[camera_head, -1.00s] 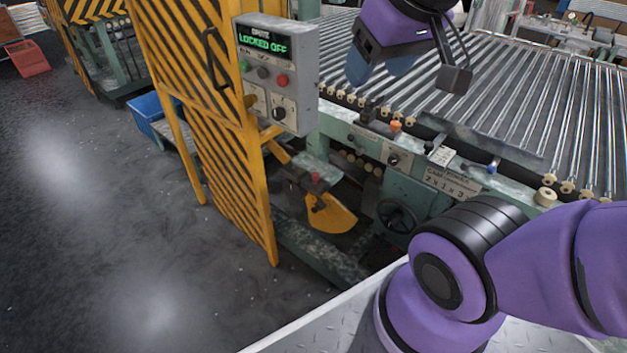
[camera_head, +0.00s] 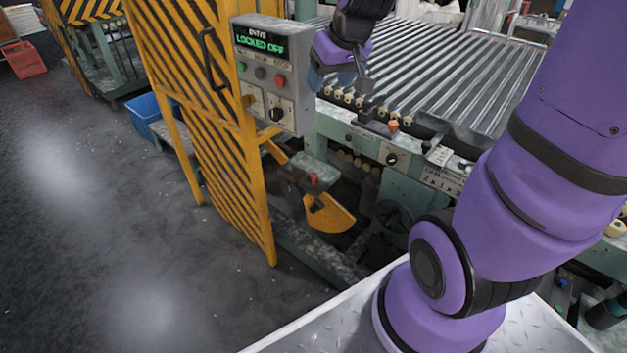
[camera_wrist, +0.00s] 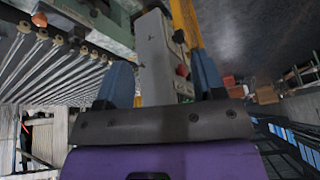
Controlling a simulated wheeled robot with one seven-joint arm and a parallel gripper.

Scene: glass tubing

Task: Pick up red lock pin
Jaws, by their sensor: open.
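The red lock pin (camera_head: 314,178) is a small red knob. It stands on a pale green block beside a yellow curved plate (camera_head: 331,214), below the control box, in the head view. My gripper (camera_head: 318,76) is above it, just right of and partly hidden behind the control box, over the roller bed's near edge. In the wrist view my gripper (camera_wrist: 162,72) shows two blue fingers spread apart with nothing held between them. The grey control box side lies beyond the gap. I cannot make out the lock pin for sure in the wrist view.
The grey control box (camera_head: 304,102) reads "LOCKED OFF" and sits on the yellow-black striped guard (camera_head: 215,140), close to my gripper. The roller bed (camera_head: 440,70) lies to the right. An orange-topped knob (camera_head: 393,126) stands on its near edge. The floor at left is open.

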